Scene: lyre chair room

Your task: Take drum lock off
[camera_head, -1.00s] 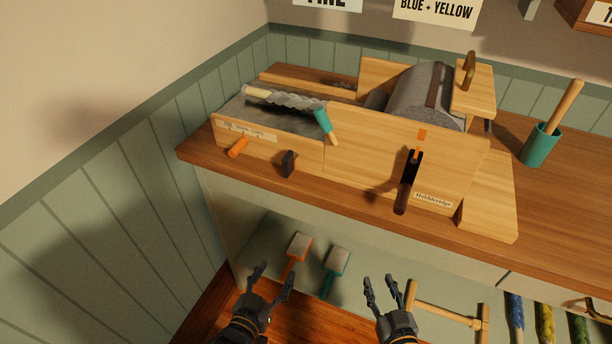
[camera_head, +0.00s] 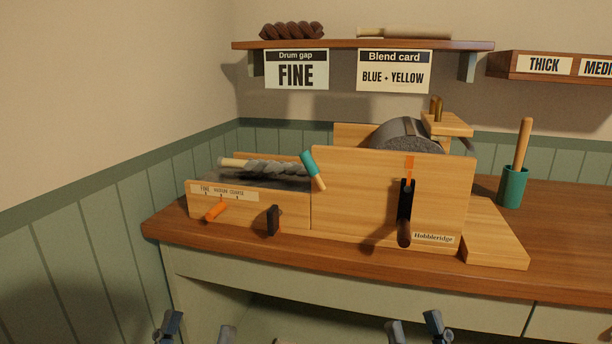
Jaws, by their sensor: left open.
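The wooden drum carder (camera_head: 345,200) stands on the workbench, with its grey drum (camera_head: 405,135) at the back right. A dark crank handle (camera_head: 404,230) hangs on the front panel, below an orange tab (camera_head: 409,165). A teal-ended lever (camera_head: 310,168) leans at the panel's left edge. A dark peg (camera_head: 273,220) and an orange pointer (camera_head: 216,211) are on the low front board. I cannot tell which part is the drum lock. My left gripper (camera_head: 197,330) and right gripper (camera_head: 415,330) are at the bottom edge, fingers apart and empty, below and in front of the bench.
A wooden bench (camera_head: 330,265) carries the carder. A teal cup (camera_head: 512,187) with a wooden handle stands at the right. A shelf (camera_head: 350,45) with the FINE sign (camera_head: 296,75) and the BLUE + YELLOW card (camera_head: 393,76) is above. The panelled wall closes the left side.

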